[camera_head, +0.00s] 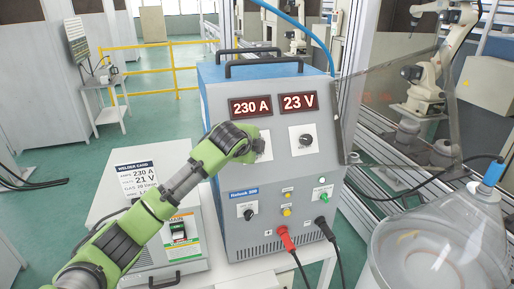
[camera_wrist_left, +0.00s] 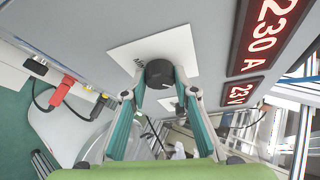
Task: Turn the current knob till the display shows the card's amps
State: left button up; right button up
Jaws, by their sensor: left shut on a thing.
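The blue and grey welder (camera_head: 290,190) stands on a white table. Its amps display (camera_head: 251,106) reads 230 A and its volts display (camera_head: 299,102) reads 23 V. The welder card (camera_head: 136,174) reads 230 A and 21 V. My left gripper (camera_wrist_left: 160,92) is shut on the black current knob (camera_wrist_left: 159,73), under the amps display, as the left wrist view shows. In the head view my green left arm hides that knob. The voltage knob (camera_head: 305,139) is free on its white plate. My right gripper is not in view.
Red and black cable plugs (camera_head: 286,238) stick out low on the welder's front. A tinted clear panel (camera_head: 395,115) stands to its right, with a clear dome-like vessel (camera_head: 440,240) at the lower right. A grey box with a switch (camera_head: 180,232) stands left of the welder.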

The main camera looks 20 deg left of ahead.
pick_arm(q)
jog(key=shift+a, duration=0.1)
dwell(0.3)
jog(key=o, duration=1.1)
jog(key=shift+w+f, duration=0.1)
jog(key=shift+w, duration=0.05)
jog(key=v, duration=1.2)
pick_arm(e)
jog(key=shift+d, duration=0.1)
